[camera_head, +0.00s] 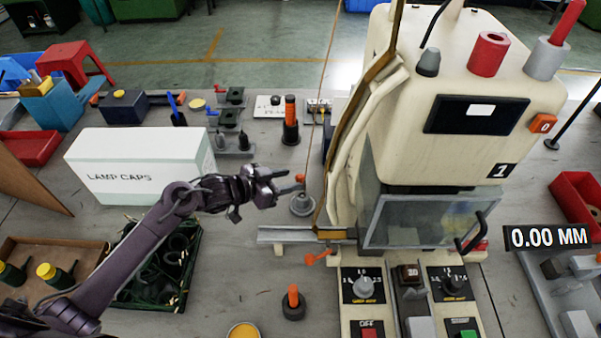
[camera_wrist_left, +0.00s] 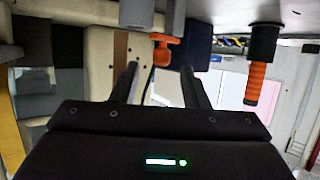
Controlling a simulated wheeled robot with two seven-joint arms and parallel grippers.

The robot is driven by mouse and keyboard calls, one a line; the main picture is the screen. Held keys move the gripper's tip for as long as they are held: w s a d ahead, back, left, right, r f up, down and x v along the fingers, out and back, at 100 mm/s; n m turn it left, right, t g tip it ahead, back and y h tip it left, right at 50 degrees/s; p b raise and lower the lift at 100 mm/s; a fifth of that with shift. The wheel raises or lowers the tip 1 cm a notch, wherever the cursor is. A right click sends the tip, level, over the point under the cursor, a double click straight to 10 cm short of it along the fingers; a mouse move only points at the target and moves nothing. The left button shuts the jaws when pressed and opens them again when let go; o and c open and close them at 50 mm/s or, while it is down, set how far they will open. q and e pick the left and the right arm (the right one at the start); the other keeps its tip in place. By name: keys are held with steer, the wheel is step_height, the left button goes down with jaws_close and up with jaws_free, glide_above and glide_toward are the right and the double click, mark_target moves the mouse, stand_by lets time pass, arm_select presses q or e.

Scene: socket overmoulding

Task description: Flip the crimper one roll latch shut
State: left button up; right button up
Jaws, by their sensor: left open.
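Crimper one (camera_head: 430,110) is the large cream machine marked 1 at the right of the head view. A small orange lever (camera_head: 318,258), which looks like its latch, sticks out low at its front left corner. My left gripper (camera_head: 284,183) is open and empty, left of the machine, above the bench and farther back than that lever. In the left wrist view, an orange knob (camera_wrist_left: 165,48) shows beyond the gap between my fingers (camera_wrist_left: 159,85), apart from them. I cannot tell if it is the same lever. My right gripper is out of view.
A LAMP CAPS box (camera_head: 140,165) stands behind my left arm. Orange-handled posts stand behind my gripper (camera_head: 291,120) and in front of it (camera_head: 293,300). A control panel (camera_head: 410,300) sits before the machine. Bare bench shows left of the panel.

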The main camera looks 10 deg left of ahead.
mark_target(300, 176)
arm_select(q)
steer(key=x, duration=0.4)
steer(key=shift+w, duration=0.1)
steer(key=shift+w+d+f, duration=0.1)
steer(key=shift+w+f, duration=0.1)
steer(key=shift+d, duration=0.1)
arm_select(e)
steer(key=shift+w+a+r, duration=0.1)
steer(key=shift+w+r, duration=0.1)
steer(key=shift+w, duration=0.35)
arm_select(q)
steer(key=shift+c, duration=0.3)
